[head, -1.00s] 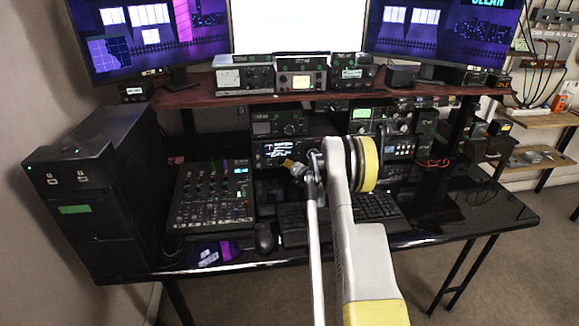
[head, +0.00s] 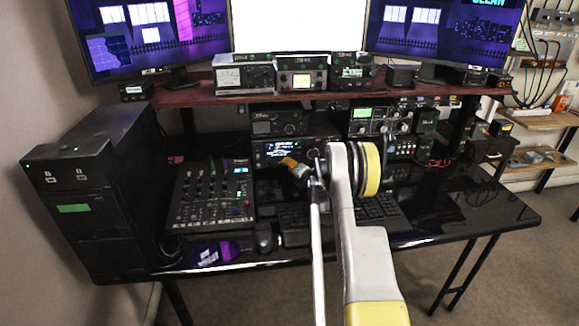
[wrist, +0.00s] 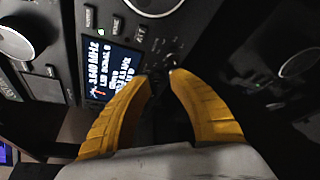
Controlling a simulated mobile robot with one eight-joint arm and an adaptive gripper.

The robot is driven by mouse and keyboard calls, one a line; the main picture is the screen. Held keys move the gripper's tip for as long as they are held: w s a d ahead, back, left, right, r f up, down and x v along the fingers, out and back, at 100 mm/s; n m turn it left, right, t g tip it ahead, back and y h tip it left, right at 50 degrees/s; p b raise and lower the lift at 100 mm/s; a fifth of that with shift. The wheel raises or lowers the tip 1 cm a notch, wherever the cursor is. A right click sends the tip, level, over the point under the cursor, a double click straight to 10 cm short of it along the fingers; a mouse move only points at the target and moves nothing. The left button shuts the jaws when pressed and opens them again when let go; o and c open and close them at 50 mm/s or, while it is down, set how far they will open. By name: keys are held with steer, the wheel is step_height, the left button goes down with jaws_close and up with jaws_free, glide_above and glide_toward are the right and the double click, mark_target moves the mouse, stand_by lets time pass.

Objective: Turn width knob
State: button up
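My gripper (wrist: 162,77) shows two yellow fingers in the wrist view, with a small gap between their tips. The tips are at a cluster of small dark knobs (wrist: 164,58) on the face of a black radio (wrist: 65,40). No width label is legible, so I cannot tell which knob is the width knob. Whether the tips touch a knob is unclear. The radio has a lit text screen (wrist: 112,67) and large round dials (wrist: 22,42). In the head view my gripper (head: 289,163) is in front of the same radio (head: 320,148), and my arm hides part of it.
A mixer (head: 212,192) stands left of the radio, and a mouse (head: 264,237) and keyboard (head: 375,208) lie in front. More radios stand on the shelf (head: 190,97) above. The desk's right side (head: 470,205) is mostly clear.

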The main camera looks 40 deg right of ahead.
steer(key=shift+s, duration=0.1)
steer(key=v, duration=1.2)
stand_by(1.3)
